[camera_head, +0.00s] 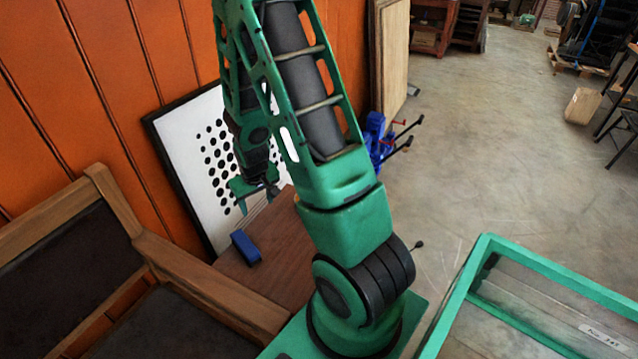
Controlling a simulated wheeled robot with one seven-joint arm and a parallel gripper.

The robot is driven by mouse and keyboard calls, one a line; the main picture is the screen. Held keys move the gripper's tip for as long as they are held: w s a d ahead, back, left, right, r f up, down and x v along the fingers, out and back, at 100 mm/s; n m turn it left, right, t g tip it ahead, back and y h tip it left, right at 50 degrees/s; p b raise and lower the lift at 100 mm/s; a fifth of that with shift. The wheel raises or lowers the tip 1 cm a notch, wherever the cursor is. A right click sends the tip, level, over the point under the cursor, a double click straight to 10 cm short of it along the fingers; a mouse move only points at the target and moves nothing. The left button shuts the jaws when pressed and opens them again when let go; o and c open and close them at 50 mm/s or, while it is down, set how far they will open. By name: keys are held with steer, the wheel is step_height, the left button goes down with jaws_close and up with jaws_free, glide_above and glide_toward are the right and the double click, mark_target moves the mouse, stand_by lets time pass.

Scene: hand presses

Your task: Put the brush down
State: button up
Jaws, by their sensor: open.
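My gripper (258,198) is at the left of my green arm, above the far part of a brown wooden table (270,262). Its fingers are apart and I see nothing between them. A small dark-blue block-shaped thing (245,247) lies on the table near its left edge, nearer to me than the gripper and apart from it. It may be the brush, but I see no bristles. My arm hides the right part of the table.
A wooden chair or bench (170,270) stands close at the left. A white panel with black dots (205,125) leans on the orange wall behind. A blue device with handles (376,140) shows partly behind my arm. A green-framed glass case (560,262) is at the right. Open floor lies beyond.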

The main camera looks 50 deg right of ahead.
steer(key=s+a+r+m+g+y, duration=0.1)
steer(key=s+a+r+m+g, duration=0.1)
steer(key=s+r, duration=2.2)
steer(key=s+m+g, duration=0.1)
steer(key=s, duration=0.2)
steer(key=shift+r+y, duration=0.2)
steer(key=shift+y, duration=0.2)
steer(key=shift+a, duration=0.1)
